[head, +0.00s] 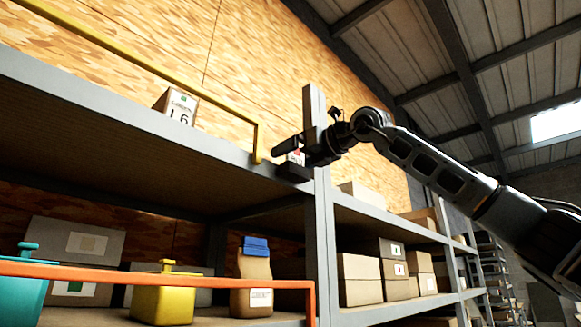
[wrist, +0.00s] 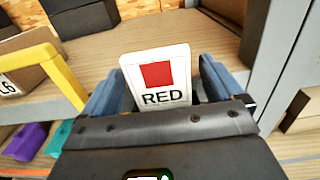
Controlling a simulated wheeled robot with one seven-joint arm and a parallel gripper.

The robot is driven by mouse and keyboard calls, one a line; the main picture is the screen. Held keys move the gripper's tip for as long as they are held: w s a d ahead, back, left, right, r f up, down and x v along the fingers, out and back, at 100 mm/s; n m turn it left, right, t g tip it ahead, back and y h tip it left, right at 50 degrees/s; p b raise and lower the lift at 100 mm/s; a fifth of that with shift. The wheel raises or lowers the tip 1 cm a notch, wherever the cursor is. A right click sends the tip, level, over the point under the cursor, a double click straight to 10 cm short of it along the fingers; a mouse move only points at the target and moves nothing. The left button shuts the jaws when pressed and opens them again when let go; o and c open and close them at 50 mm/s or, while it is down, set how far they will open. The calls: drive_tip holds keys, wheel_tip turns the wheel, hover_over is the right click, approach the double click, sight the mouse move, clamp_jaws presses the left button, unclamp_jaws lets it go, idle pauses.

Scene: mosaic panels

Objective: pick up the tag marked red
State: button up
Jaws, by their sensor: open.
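The tag marked red (wrist: 158,72) is a white upright plate with a red square and the word RED, in the middle of the wrist view. My gripper (wrist: 163,84) is open, with one blue-grey finger on each side of the tag. A gap shows beside the right finger; I cannot tell whether the left finger touches it. The tag's lower edge is hidden behind the gripper body. In the head view my gripper (head: 291,158) is at the upper shelf's edge by the post, and only a small part of the tag (head: 298,157) shows between its dark fingers.
A yellow rail (head: 258,140) runs along the upper shelf, ending left of my gripper. A grey post (head: 315,110) stands close behind it. A box labelled L6 (head: 176,106) sits further left. The lower shelf holds a yellow container (head: 163,300) and a brown bag (head: 253,285).

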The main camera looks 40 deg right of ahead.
drive_tip(key=shift+c, duration=0.3)
drive_tip(key=c, duration=1)
drive_tip(key=shift+o, duration=0.2)
